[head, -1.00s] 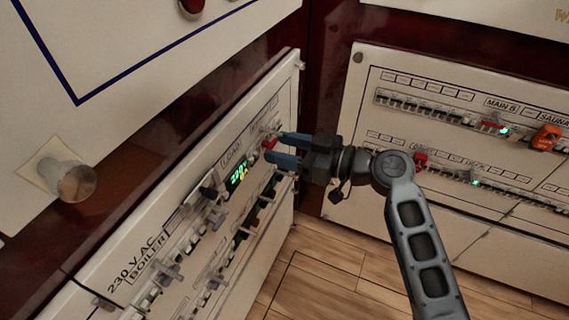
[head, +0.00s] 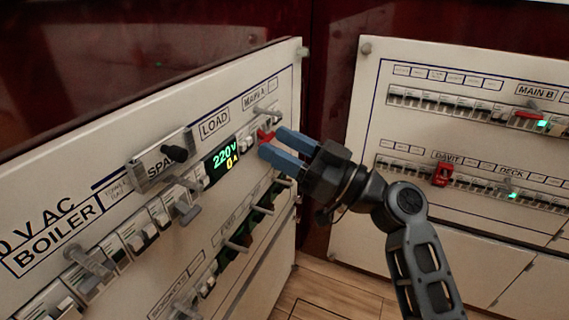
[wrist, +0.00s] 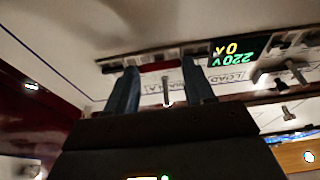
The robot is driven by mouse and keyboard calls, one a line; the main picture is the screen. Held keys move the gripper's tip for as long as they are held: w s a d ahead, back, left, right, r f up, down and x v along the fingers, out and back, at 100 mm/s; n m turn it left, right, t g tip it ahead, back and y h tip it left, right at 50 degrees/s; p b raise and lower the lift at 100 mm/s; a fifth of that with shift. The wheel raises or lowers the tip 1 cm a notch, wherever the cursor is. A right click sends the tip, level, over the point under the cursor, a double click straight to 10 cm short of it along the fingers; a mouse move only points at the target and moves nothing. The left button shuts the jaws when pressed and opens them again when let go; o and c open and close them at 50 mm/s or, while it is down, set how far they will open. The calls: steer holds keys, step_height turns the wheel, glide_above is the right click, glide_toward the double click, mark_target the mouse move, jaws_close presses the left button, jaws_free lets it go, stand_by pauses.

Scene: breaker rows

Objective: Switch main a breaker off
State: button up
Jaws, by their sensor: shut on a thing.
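The main A breaker has a red handle (head: 264,137) at the right end of the left panel's upper row, below the MAIN A label (head: 258,93). It also shows in the wrist view as a red bar (wrist: 160,66) between the fingers. My gripper (head: 282,147) has its two blue fingertips at this red handle, shut on it. The fingers partly hide the handle, so I cannot tell its exact tilt. Beside it on the left, a display (head: 222,161) reads 220V and 0A, and it shows upside down in the wrist view (wrist: 233,52).
More breakers and grey levers run along the left panel, with a black knob (head: 174,153) near the SPARE label. A second panel (head: 440,225) stands at the right, with a red MAIN B handle (head: 527,114) and a red piece (head: 442,174). Wooden floor (head: 330,291) lies below.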

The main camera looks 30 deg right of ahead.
steer(key=shift+f+b, duration=0.2)
steer(key=shift+b, duration=0.4)
steer(key=o, duration=1)
steer(key=shift+o, duration=0.2)
steer(key=v, duration=0.7)
steer(key=shift+s+f+p, duration=0.25)
steer(key=shift+p, duration=0.05)
steer(key=shift+d, duration=0.15)
